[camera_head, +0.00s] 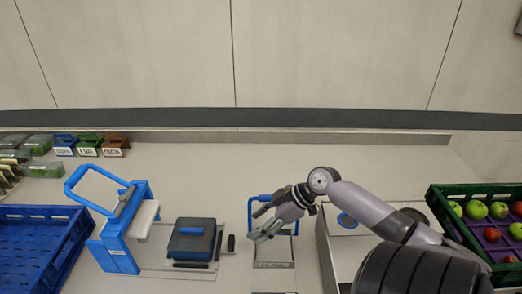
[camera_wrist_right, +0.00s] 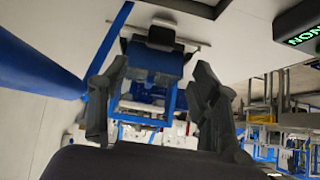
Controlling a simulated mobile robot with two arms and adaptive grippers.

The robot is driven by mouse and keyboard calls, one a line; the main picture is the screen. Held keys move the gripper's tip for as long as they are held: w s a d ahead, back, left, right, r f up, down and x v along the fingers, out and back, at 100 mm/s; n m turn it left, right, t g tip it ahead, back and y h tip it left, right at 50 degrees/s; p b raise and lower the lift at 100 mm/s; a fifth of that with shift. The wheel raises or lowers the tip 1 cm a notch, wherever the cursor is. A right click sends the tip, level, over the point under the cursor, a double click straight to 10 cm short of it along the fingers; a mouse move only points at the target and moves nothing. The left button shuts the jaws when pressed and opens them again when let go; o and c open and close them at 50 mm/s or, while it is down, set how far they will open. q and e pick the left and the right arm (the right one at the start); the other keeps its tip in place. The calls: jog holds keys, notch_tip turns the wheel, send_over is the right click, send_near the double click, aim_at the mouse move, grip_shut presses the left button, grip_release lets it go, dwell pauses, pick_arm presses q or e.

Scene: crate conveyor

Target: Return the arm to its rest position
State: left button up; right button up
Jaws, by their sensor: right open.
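My right gripper (camera_head: 260,223) is open and empty in the head view. It hangs over the counter, in front of a small blue-framed stand (camera_head: 274,264). My right arm reaches in from the lower right. In the right wrist view the two fingers of the right gripper (camera_wrist_right: 160,100) are spread apart with nothing between them. Behind them a blue frame with a dark block shows, apart from the fingers. My left gripper is not in view.
An empty-looking blue crate (camera_head: 40,245) is far left. A green crate (camera_head: 452,222) with apples is far right. Small labelled bins (camera_head: 88,146) stand at the back left. The back middle counter is clear.

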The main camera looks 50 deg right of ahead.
jog(key=shift+s+d+r, duration=0.2)
jog(key=shift+r, duration=0.05)
dwell(0.4)
